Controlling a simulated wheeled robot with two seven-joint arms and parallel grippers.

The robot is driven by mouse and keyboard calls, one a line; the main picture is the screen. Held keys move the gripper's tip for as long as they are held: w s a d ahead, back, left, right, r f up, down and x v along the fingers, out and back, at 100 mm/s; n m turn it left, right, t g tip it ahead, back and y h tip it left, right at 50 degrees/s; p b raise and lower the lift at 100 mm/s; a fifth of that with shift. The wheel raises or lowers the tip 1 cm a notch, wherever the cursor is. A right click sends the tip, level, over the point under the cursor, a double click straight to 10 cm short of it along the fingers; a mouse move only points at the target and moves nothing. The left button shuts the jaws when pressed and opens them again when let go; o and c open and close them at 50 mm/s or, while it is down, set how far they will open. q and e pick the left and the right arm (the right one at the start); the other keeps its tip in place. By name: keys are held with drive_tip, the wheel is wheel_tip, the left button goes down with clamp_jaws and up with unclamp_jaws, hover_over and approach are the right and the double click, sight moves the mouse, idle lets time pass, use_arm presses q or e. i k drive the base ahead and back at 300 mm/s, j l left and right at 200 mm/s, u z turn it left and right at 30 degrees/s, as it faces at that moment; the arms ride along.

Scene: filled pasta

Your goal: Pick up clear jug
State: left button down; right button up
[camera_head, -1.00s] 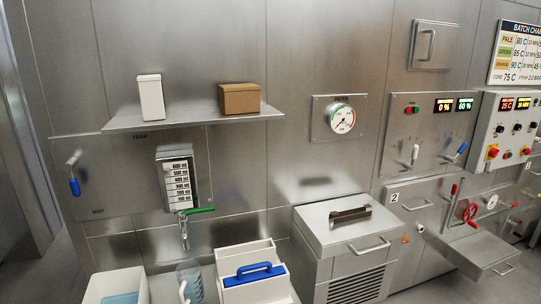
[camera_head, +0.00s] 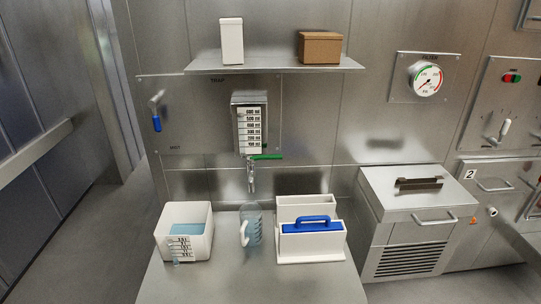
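The clear jug (camera_head: 254,224) stands upright on the steel counter (camera_head: 190,284), below the tap (camera_head: 251,178). It is see-through and bluish, with a pale handle (camera_head: 244,234) on its front left side. It stands between a white bin on its left and a white caddy on its right. Neither of my grippers shows in the head view.
The white bin (camera_head: 200,245) holds blue liquid and has a small scale strip at its front. The white caddy (camera_head: 290,255) carries a blue handle (camera_head: 312,224). A steel cabinet (camera_head: 415,240) stands to the right. A shelf (camera_head: 275,67) hangs above.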

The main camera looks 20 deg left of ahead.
sight(251, 214)
drive_tip(key=u, duration=0.65)
drive_tip(key=k+u, duration=0.25)
drive_tip(key=u, duration=0.25)
drive_tip(key=k+u, duration=0.25)
drive_tip(key=u, duration=0.2)
